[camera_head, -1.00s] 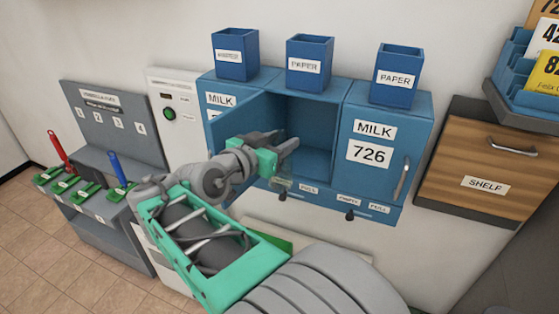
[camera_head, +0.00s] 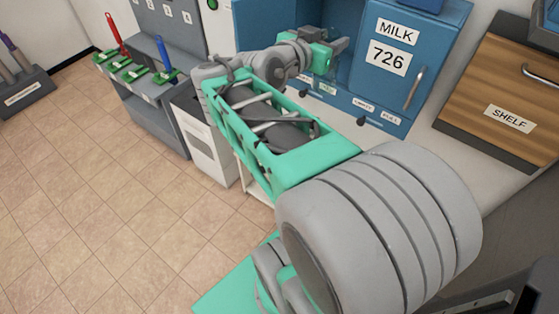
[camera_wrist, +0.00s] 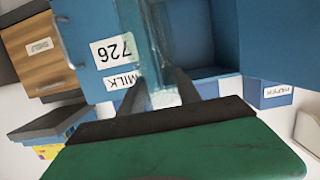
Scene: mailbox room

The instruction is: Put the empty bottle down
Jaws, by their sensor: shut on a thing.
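My gripper (camera_head: 338,45) is in front of the blue milk cabinet (camera_head: 432,55), by its open compartment. In the wrist view, which is upside down, my gripper (camera_wrist: 160,92) is shut on a clear, pale bluish bottle (camera_wrist: 152,45) between its two dark fingers. The bottle looks see-through with no milk visible in it. Behind it are the 726 door (camera_wrist: 88,45) and the open compartment (camera_wrist: 200,40). In the head view the bottle is hard to make out near my gripper.
A wooden SHELF unit (camera_head: 505,85) is on the right. Below the cabinet are small labels and dark knobs (camera_head: 361,121). A white unit (camera_head: 205,140) and a grey station with red and blue handles (camera_head: 150,85) stand left. The tiled floor (camera_head: 120,220) is clear.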

